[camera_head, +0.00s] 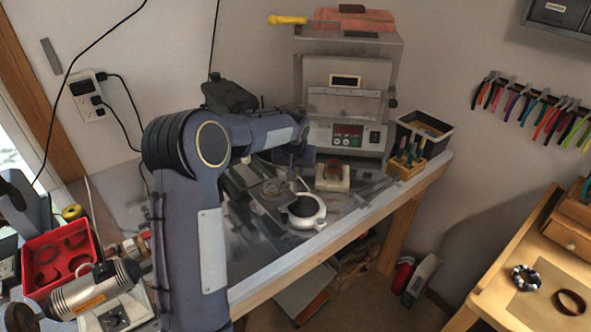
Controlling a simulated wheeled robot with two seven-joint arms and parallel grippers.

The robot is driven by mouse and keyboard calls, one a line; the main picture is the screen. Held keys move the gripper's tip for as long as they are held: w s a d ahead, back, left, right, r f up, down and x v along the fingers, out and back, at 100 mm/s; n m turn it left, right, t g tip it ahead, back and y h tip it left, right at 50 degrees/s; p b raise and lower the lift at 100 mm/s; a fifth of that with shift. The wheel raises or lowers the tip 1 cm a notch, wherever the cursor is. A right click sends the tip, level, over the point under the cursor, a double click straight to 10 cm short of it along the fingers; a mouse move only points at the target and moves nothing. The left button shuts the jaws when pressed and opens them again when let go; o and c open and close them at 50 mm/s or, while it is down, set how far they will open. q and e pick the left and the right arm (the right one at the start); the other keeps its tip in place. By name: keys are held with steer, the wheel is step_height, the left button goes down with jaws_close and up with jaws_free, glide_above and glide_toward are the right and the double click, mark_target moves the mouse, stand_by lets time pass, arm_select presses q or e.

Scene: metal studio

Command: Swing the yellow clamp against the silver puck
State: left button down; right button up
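My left arm rises from the lower left and bends right over the metal-topped bench. My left gripper (291,160) is at its end, pointing down over the bench, small and partly hidden by the arm. I cannot see whether its fingers are open or hold anything. A white round device with a dark ring (305,209) sits on the bench just below and right of the gripper. I cannot make out a yellow clamp or silver puck for certain. A yellow-handled tool (287,20) lies on top of the kiln-like machine. My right gripper is not in view.
The grey machine (349,90) stands at the bench's back. A black bin (424,127) and a wooden tool holder (405,167) stand right of it. A red tray (63,262) and a silver motor (95,289) are at lower left. The bench's front edge is clear.

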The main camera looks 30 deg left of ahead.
arm_select(q)
steer(key=shift+s, duration=0.1)
steer(key=m, duration=0.2)
steer(key=h, duration=0.1)
steer(key=shift+s+d+m+b, duration=0.25)
steer(key=shift+d+m+b, duration=0.05)
steer(key=shift+d+m, duration=0.1)
steer(key=m, duration=0.1)
steer(key=m+h, duration=0.1)
steer(key=shift+s+d+m+t, duration=0.2)
steer(key=shift+s+m+t, duration=0.1)
steer(key=shift+s, duration=0.1)
steer(key=m, duration=0.2)
steer(key=s+m+h, duration=0.1)
steer(key=m, duration=0.1)
steer(key=m+g+h, duration=0.1)
steer(key=m, duration=0.1)
steer(key=shift+s+d+b, duration=0.25)
steer(key=shift+s+b, duration=0.15)
steer(key=shift+h, duration=0.3)
steer(key=c, duration=1.3)
jaws_free()
steer(key=shift+c, duration=0.2)
